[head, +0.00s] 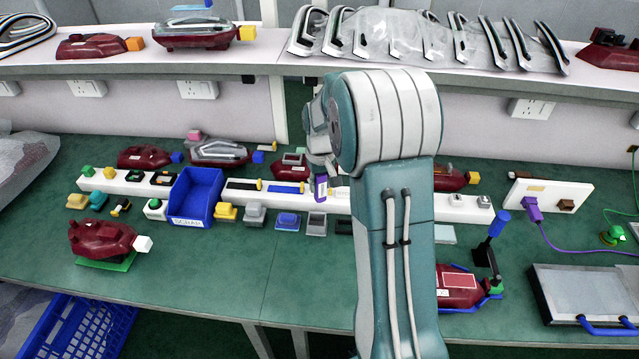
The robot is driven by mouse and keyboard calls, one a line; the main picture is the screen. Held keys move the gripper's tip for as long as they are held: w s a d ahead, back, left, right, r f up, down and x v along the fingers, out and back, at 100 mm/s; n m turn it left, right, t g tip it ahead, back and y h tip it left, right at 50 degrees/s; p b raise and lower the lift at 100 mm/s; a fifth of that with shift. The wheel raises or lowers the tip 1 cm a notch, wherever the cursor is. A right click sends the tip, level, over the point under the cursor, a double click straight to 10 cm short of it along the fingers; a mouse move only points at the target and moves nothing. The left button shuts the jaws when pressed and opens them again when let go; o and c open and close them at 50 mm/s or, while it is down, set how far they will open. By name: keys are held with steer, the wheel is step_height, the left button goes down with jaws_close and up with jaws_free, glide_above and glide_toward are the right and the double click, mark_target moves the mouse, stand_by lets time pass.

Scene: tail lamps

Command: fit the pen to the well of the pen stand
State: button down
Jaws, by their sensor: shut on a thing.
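My gripper (322,168) shows only in part, below the wrist and left of my forearm, over the white strip at the back of the bench. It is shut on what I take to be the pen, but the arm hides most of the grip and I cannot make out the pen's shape. A small purple and white piece (321,188) shows just under the gripper. I cannot tell whether it is held or stands on the bench. I cannot pick out the pen stand or its well for certain. My arm covers the middle of the bench.
A blue bin (196,196) stands left of the gripper, among several small coloured blocks. A red lamp (102,238) sits on a green base at left. A blue-handled lever (498,223) stands at right. A shelf (250,68) runs above.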

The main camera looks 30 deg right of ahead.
mark_target(316, 200)
steer(key=shift+a+f, duration=0.25)
steer(key=shift+f, duration=0.5)
steer(key=shift+a+f, duration=0.25)
steer(key=shift+f, duration=0.45)
steer(key=shift+a+f, duration=0.25)
steer(key=shift+f, duration=0.5)
steer(key=shift+d+f, duration=0.4)
steer(key=shift+f, duration=0.1)
steer(key=shift+a, duration=0.4)
steer(key=shift+d, duration=0.45)
steer(key=shift+a, duration=0.4)
steer(key=shift+f, duration=0.15)
steer(key=shift+f, duration=1.35)
steer(key=shift+d+f, duration=0.1)
steer(key=shift+f, duration=0.2)
